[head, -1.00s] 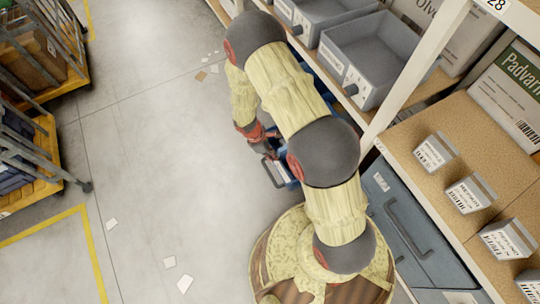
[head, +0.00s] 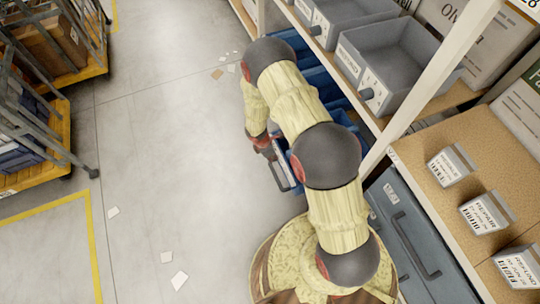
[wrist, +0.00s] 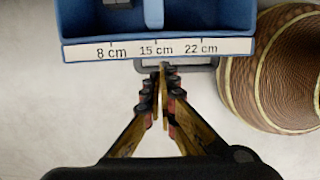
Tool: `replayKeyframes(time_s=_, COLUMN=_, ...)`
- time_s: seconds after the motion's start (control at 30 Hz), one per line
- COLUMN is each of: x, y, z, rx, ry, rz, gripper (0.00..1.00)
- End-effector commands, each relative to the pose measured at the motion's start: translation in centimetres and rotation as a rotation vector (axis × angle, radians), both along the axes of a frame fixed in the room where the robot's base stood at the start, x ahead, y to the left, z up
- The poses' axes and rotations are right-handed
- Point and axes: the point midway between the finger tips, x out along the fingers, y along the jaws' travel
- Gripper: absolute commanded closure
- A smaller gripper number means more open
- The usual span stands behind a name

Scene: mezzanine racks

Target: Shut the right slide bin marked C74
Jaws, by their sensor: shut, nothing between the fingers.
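A blue slide bin (wrist: 210,18) shows at the top of the wrist view, open at the top, with a divider inside. Its front carries a white strip reading 8 cm, 15 cm and 22 cm, and a grey bar handle (wrist: 205,64). No C74 mark is readable. My gripper (wrist: 164,70) is shut and empty, its tips at the handle's middle; whether they touch it is unclear. In the head view, the bin (head: 297,158) sticks out from the rack's lower level into the aisle, partly hidden by my arm, and my gripper (head: 266,143) is beside its front.
More blue bins (head: 322,80) sit low in the rack behind my arm. A closed grey-blue drawer (head: 410,235) is right of my base. Trolleys (head: 35,150) stand at left. The aisle floor between is clear except paper scraps.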

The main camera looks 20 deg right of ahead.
Motion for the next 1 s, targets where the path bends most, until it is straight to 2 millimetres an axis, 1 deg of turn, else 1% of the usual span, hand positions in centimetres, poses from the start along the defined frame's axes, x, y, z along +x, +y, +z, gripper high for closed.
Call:
replayKeyframes(time_s=0.03, x=0.0, y=-0.3, z=-1.4, rx=0.000, ry=0.001, rz=0.000, gripper=1.00)
replayKeyframes(time_s=0.07, x=0.1, y=-0.7, z=-1.5, rx=0.000, ry=-0.001, rz=-0.003, gripper=1.00)
replayKeyframes(time_s=0.1, x=0.1, y=-1.5, z=-1.2, rx=0.000, ry=-0.001, rz=-0.005, gripper=1.00)
replayKeyframes(time_s=0.2, x=0.1, y=-2.8, z=-1.1, rx=0.000, ry=-0.001, rz=-0.004, gripper=1.00)
replayKeyframes(time_s=0.33, x=0.2, y=-3.8, z=-1.0, rx=-0.001, ry=-0.001, rz=-0.002, gripper=1.00)
replayKeyframes(time_s=0.5, x=0.1, y=-4.3, z=-0.9, rx=0.000, ry=0.000, rz=0.000, gripper=1.00)
replayKeyframes(time_s=0.8, x=0.2, y=-4.3, z=-0.8, rx=0.000, ry=0.000, rz=0.000, gripper=1.00)
replayKeyframes(time_s=0.9, x=0.4, y=-4.5, z=-0.8, rx=0.000, ry=0.001, rz=-0.001, gripper=1.00)
replayKeyframes(time_s=1.0, x=0.9, y=-5.2, z=-0.7, rx=0.000, ry=0.001, rz=-0.003, gripper=1.00)
